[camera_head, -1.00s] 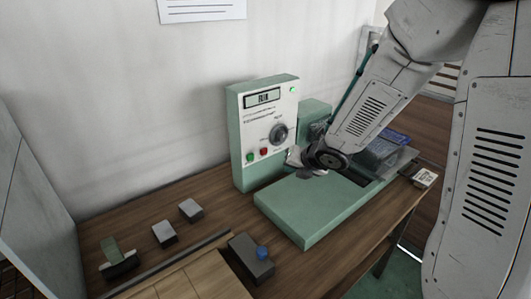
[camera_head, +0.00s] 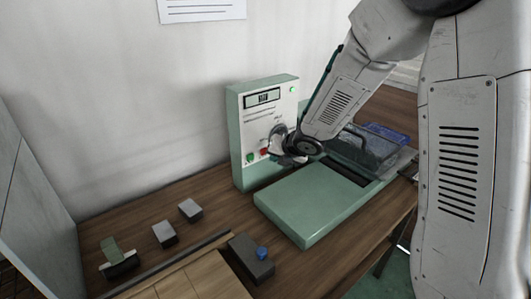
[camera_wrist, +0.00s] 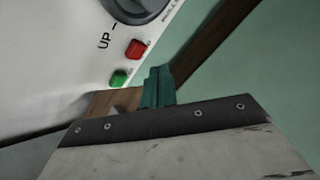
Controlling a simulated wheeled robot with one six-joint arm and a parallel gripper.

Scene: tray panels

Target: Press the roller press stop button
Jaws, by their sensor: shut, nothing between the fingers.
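The roller press has an upright pale green control box (camera_head: 236,132) with a white front panel. A red button (camera_wrist: 136,48) and a green button (camera_wrist: 118,79) sit low on the panel, below a dark dial (camera_wrist: 135,8). In the head view the red button (camera_head: 264,151) shows just left of my gripper, beside the green one (camera_head: 250,157). My gripper (camera_head: 274,155) is close to the panel's lower right. In the wrist view its shut teal fingers (camera_wrist: 158,72) hold nothing and appear just below the red button. I cannot tell whether they touch the panel.
The press's flat green bed (camera_head: 312,210) lies in front of the box, with a clear cover (camera_head: 365,150) behind it. Grey blocks (camera_head: 190,210) and a grey box with a blue knob (camera_head: 262,253) stand on the wooden table at the left.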

